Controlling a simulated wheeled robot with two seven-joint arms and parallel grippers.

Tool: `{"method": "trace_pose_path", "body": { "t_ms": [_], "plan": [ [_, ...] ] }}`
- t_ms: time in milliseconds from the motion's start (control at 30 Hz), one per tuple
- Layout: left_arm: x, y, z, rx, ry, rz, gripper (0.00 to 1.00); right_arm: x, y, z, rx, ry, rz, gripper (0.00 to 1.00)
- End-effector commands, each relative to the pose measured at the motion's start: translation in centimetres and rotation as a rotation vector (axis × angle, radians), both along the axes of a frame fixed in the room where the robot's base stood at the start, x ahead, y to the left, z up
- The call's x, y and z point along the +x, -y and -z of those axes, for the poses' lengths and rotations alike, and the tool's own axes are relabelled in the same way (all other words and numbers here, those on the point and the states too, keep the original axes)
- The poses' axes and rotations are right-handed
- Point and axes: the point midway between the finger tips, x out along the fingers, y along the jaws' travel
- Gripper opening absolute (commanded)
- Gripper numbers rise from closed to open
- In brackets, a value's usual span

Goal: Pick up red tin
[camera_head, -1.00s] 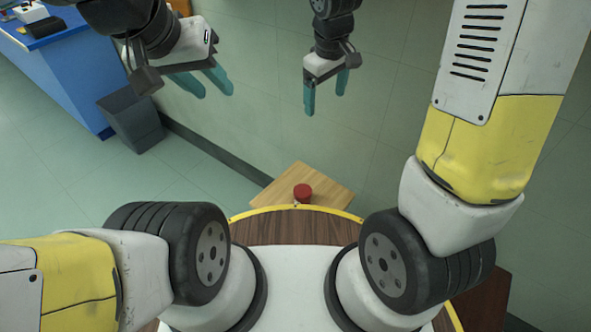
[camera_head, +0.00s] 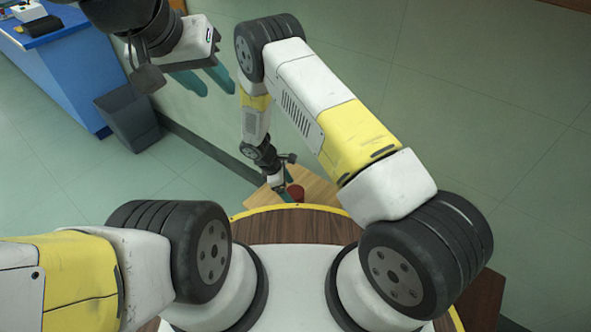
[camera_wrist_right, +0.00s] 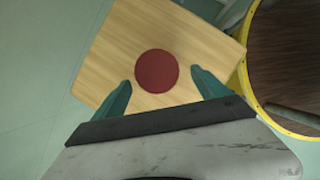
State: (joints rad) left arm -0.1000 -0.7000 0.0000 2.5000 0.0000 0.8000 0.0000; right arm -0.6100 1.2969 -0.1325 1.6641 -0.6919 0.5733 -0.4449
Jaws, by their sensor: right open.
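The red tin (camera_head: 296,192) stands on a small light wooden stand (camera_head: 318,188) just beyond my round base top. In the right wrist view the red tin (camera_wrist_right: 156,71) shows as a round red top, and the wooden stand (camera_wrist_right: 200,40) lies beneath it. My right gripper (camera_head: 283,188) is beside the tin in the head view. In the wrist view its teal fingers (camera_wrist_right: 160,90) are apart, with the tin just beyond and between the tips; I cannot tell the height gap. My left gripper (camera_head: 218,84) is open and empty at the upper left, far from the tin.
A dark grey bin (camera_head: 128,116) stands on the floor beside a blue bench (camera_head: 62,72) at the left. A wall with a dark skirting runs behind the stand. My yellow-rimmed base lies close to the stand.

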Motion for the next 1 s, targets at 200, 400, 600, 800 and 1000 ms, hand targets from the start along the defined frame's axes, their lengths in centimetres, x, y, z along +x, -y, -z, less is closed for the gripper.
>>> {"method": "trace_pose_path", "body": {
  "t_ms": [200,400,600,800,1000],
  "plan": [
    [0.0,0.0,0.0,0.0,0.0,0.0,0.36,0.2,1.3,2.3,-0.001,0.0,0.004,0.85],
    [0.0,0.0,0.0,0.0,0.0,0.0,0.36,0.5,2.7,4.9,0.0,0.0,0.004,0.85],
    [0.0,0.0,0.0,0.0,0.0,0.0,0.36,0.6,3.1,5.9,0.001,0.001,0.004,0.85],
    [0.0,0.0,0.0,0.0,0.0,0.0,0.36,0.6,3.1,5.8,0.001,0.001,0.004,0.77],
    [0.0,0.0,0.0,0.0,0.0,0.0,0.36,0.5,3.1,5.8,0.001,0.001,0.005,0.38]
  ]
}}
